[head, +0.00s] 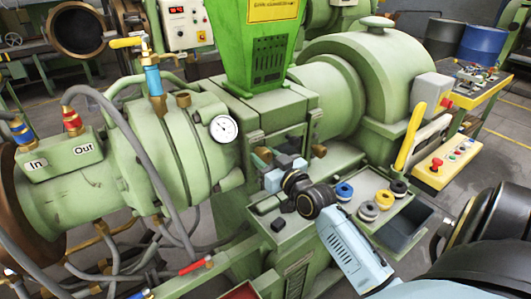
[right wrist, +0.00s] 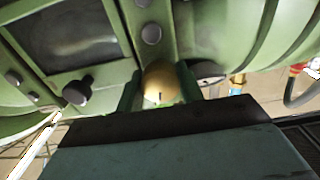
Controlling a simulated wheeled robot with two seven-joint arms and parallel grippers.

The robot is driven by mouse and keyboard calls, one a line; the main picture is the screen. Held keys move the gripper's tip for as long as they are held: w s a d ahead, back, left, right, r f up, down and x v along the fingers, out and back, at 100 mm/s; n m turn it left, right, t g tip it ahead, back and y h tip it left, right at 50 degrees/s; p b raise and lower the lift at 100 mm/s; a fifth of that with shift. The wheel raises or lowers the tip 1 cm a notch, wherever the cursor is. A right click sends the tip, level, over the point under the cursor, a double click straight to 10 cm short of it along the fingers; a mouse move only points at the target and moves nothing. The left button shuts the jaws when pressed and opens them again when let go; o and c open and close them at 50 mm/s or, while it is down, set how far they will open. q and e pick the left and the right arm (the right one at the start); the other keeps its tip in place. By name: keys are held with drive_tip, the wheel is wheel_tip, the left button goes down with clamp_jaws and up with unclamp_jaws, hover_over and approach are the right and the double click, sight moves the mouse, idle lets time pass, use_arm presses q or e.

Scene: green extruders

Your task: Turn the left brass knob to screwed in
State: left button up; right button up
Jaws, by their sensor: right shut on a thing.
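The left brass knob (right wrist: 160,80) shows as a rounded brass end between the two fingers of my right gripper (right wrist: 160,95) in the right wrist view. My right gripper is shut on it. In the head view, my right gripper (head: 273,163) reaches from the lower right to the front of the green extruder (head: 285,112), below its hopper. There the fingers and wrist mostly hide the left knob. A second brass knob (head: 319,151) is in plain view to the right of the gripper. My left gripper is not in view.
A tray (head: 372,187) with blue, black and yellow ringed parts lies close beside my right forearm. A pressure gauge (head: 224,129) and grey hoses are to the left. A yellow control box (head: 437,172) with buttons stands to the right.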

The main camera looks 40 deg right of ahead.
drive_tip(key=m+p, duration=0.2)
drive_tip(key=m, duration=0.1)
drive_tip(key=shift+r+m, duration=0.1)
drive_tip(key=shift+m, duration=0.3)
drive_tip(key=m+p, duration=0.2)
drive_tip(key=m, duration=0.1)
drive_tip(key=shift+m, duration=0.3)
drive_tip(key=m+p, duration=0.1)
drive_tip(key=m, duration=0.2)
drive_tip(key=shift+m, duration=0.4)
drive_tip(key=m, duration=0.3)
drive_tip(key=shift+m, duration=0.3)
drive_tip(key=m, duration=0.5)
drive_tip(key=shift+p, duration=0.4)
drive_tip(key=m, duration=0.5)
drive_tip(key=m+p, duration=0.1)
drive_tip(key=m, duration=0.3)
drive_tip(key=shift+m+p, duration=0.6)
drive_tip(key=shift+m, duration=1.5)
